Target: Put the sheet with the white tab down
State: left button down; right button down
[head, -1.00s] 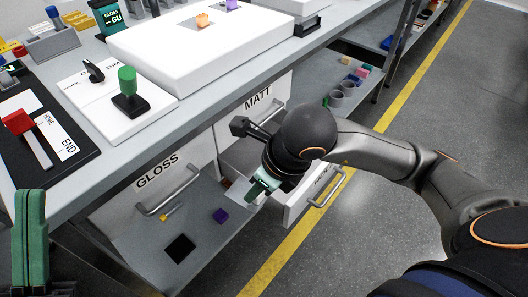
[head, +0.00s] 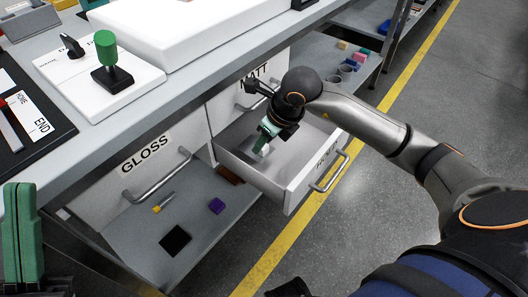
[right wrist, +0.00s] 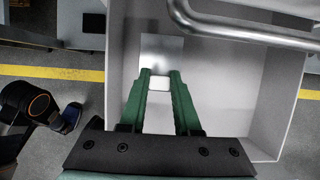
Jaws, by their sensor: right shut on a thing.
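My right gripper (head: 266,132) is over the open drawer (head: 245,172). In the right wrist view its green fingertips (right wrist: 159,80) are shut on a white tab (right wrist: 159,85). A pale, shiny sheet (right wrist: 162,53) shows just beyond the tab, against the drawer's inside. I cannot tell whether the sheet touches the drawer floor. In the head view the held part is small and mostly hidden by the fingers. My left gripper (head: 22,235) is at the left edge, away from the drawers; its opening cannot be made out.
The closed GLOSS drawer (head: 160,135) is left of the open one. The open drawer's front has a bar handle (head: 330,172). A purple block (head: 216,206) and a black square (head: 175,240) lie on the lower shelf.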

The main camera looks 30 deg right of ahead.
aim_at(267, 145)
jog(key=shift+w+d+f, duration=0.1)
jog(key=shift+w+f, duration=0.05)
jog(key=shift+f, duration=0.15)
jog(key=f+b, duration=0.2)
jog(key=f, duration=0.1)
jog(key=shift+w+d+f, duration=0.15)
jog(key=shift+w+f, duration=0.05)
jog(key=shift+f, duration=0.05)
jog(key=c, duration=0.6)
grip_release()
